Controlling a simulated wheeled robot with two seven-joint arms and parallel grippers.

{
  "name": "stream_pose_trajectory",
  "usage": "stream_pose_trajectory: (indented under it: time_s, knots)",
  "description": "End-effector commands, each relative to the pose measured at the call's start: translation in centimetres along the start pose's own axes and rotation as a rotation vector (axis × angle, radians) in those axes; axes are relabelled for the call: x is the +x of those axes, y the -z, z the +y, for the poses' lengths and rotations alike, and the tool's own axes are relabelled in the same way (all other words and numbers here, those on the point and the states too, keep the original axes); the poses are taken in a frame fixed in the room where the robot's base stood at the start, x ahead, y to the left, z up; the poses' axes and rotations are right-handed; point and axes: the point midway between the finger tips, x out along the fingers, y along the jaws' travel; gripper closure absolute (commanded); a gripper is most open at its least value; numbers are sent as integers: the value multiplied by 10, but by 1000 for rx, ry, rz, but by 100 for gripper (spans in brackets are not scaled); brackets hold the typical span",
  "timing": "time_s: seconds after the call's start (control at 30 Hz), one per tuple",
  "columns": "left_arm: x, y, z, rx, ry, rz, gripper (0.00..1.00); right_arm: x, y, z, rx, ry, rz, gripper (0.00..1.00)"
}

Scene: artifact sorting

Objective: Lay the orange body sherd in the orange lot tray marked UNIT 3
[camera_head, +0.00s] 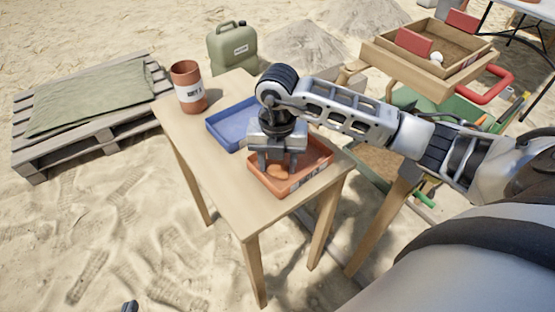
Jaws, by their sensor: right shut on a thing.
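The orange lot tray (262,182) sits at the near right corner of the small wooden table. A label shows on its near side, but I cannot read it. My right gripper (279,172) points down inside the tray's outline. It is shut on the orange body sherd (279,171), which shows between and below the fingers, low over the tray floor. I cannot tell whether the sherd touches the floor. A small dark tip of my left gripper (130,306) shows at the bottom edge, away from the table; its jaws cannot be made out.
A blue tray (227,142) lies beside the orange one. A red-brown labelled cylinder (188,88) stands at the table's far left corner. A green jerrycan (233,47) and a pallet with a cloth (90,97) are behind. A wooden sieve box (388,58) stands at upper right.

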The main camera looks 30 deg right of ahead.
Motion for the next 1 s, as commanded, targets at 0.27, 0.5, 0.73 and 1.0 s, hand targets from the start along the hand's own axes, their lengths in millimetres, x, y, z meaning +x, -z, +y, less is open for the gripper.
stream_pose_trajectory:
  time_s: [0.27,0.5,0.73,1.0]
  knots:
    - [-1,-4,1,-4,-2,-6,100,2,0,0,0,0,0,31]
    - [-3,-2,1,-3,-1,-9,100,-2,0,0,0,0,0,31]
    - [-3,-2,1,0,0,-9,100,-37,-1,1,0,-4,-5,31]
    - [-2,0,0,5,2,-6,100,-94,-1,1,1,-3,-3,31]
